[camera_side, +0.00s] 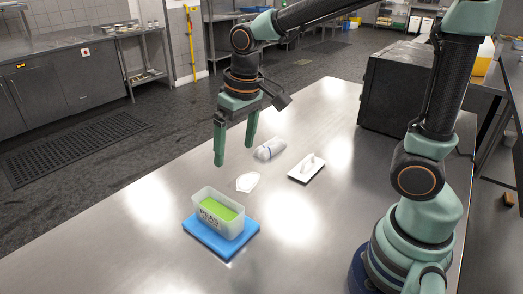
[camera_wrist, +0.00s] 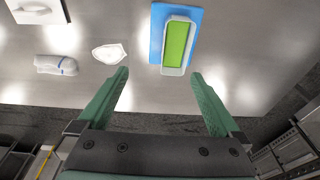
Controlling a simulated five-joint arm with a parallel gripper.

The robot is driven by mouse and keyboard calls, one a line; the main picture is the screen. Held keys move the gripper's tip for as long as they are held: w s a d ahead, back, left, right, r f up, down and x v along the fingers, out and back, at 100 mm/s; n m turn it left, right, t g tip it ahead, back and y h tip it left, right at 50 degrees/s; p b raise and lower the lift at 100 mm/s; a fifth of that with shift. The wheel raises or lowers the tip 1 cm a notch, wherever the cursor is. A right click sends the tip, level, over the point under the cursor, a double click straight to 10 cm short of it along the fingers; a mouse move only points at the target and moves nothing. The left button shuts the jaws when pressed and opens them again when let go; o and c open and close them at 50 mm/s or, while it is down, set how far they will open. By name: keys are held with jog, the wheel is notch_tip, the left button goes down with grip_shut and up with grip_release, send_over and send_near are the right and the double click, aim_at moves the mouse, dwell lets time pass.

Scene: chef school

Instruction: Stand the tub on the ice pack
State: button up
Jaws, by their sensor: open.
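The tub (camera_side: 218,213) is a clear box with green contents and the lettering "PEAS" on its side. It stands upright on the blue ice pack (camera_side: 243,245), which lies flat on the steel table. In the wrist view the tub (camera_wrist: 175,70) sits on the right part of the ice pack (camera_wrist: 157,35), its near end reaching about the pack's near edge. My gripper (camera_side: 235,150) is open and empty, raised above the table behind the tub. In the wrist view its fingers (camera_wrist: 160,76) are spread wide, apart from the tub.
On the steel table (camera_side: 160,215) lie a small white dish (camera_side: 248,181), a rolled white cloth (camera_side: 270,149) and a white tray (camera_side: 306,172) with a handle-like piece. A dark box (camera_side: 395,90) stands at the back right. The table's front left is clear.

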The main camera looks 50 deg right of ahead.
jog(key=s+d+r+t, duration=0.3)
jog(key=s+d+r, duration=0.1)
jog(key=s+d, duration=0.2)
jog(key=shift+s+r+t, duration=0.15)
jog(key=shift+s+t, duration=0.15)
jog(key=shift+s, duration=0.45)
